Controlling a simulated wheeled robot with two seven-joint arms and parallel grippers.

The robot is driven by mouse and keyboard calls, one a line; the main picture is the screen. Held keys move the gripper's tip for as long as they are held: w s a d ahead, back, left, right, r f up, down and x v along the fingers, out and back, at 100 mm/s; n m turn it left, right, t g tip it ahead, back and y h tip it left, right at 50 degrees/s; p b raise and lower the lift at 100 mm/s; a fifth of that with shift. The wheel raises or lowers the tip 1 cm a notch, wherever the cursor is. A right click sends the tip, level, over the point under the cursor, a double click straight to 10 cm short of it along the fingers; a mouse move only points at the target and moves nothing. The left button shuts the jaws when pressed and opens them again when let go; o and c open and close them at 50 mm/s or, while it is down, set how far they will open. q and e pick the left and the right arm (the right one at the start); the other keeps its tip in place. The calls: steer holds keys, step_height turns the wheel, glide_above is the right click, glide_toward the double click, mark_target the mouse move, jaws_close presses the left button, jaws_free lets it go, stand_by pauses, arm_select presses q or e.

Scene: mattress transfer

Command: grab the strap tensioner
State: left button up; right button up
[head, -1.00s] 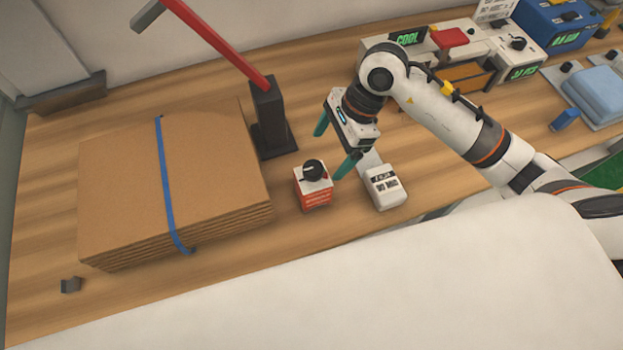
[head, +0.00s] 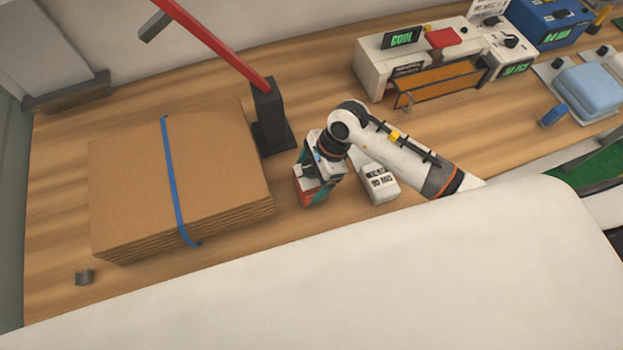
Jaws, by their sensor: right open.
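A small red and white box (head: 302,191) stands on the wooden table, right of a cardboard stack. It is the thing at my right gripper, and I take it to be the strap tensioner, though no readable label confirms this. My right gripper (head: 314,176) is open, with its teal fingers down around the box; its black knob is hidden by the gripper. I cannot tell whether the fingers touch it. My left gripper is not in view.
The cardboard stack (head: 215,180) carries a blue strap (head: 172,175). A black post (head: 268,120) with a red arm stands just behind the box. A white labelled device (head: 378,184) sits close at its right. A small grey piece (head: 85,277) lies at the left. A white surface (head: 400,270) fills the front.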

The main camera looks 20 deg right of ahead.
steer(key=c, duration=1.5)
steer(key=shift+w+r, duration=0.1)
steer(key=shift+c, duration=0.7)
